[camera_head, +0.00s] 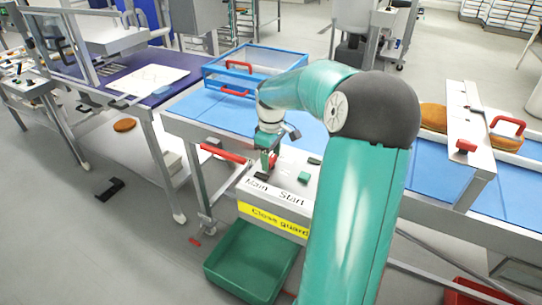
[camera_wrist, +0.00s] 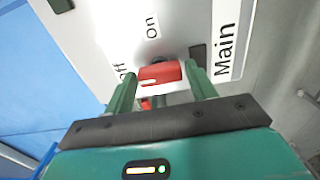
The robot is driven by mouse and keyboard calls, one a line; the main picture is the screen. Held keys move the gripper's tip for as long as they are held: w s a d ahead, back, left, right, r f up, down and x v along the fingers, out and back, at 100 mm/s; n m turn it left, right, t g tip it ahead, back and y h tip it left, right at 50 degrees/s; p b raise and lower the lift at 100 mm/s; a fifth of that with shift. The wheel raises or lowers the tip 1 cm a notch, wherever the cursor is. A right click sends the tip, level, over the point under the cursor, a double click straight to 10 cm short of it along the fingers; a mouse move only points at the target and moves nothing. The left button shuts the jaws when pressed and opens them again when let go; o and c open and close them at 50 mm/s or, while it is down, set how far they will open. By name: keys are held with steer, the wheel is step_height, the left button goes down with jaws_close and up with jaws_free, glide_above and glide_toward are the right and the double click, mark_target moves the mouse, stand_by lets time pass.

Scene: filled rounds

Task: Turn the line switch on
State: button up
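The line switch is a red knob (camera_wrist: 160,74) with a white mark near its left end, on a pale panel (camera_wrist: 85,40). In the wrist view the "off" label (camera_wrist: 122,70) is to its left and the "on" label (camera_wrist: 152,27) is above it. The white mark lies on the side towards "off". My gripper (camera_wrist: 161,82) has its green fingers apart, one to the left and one to the right of the knob; I cannot tell whether they touch it.
A white "Main" label (camera_wrist: 226,38) and a dark block (camera_wrist: 197,55) are to the right of the knob. In the head view, a green button (camera_head: 304,177) is on the panel, a yellow "Close guard" label (camera_head: 272,219) on its front, and a green crate (camera_head: 250,262) below.

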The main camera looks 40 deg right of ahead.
steer(key=c, duration=0.6)
steer(key=shift+m, duration=0.4)
steer(key=shift+w+m, duration=0.1)
steer(key=shift+m, duration=0.9)
steer(key=m, duration=1.5)
steer(key=shift+o, duration=0.2)
steer(key=o, duration=1)
steer(key=shift+c, duration=0.2)
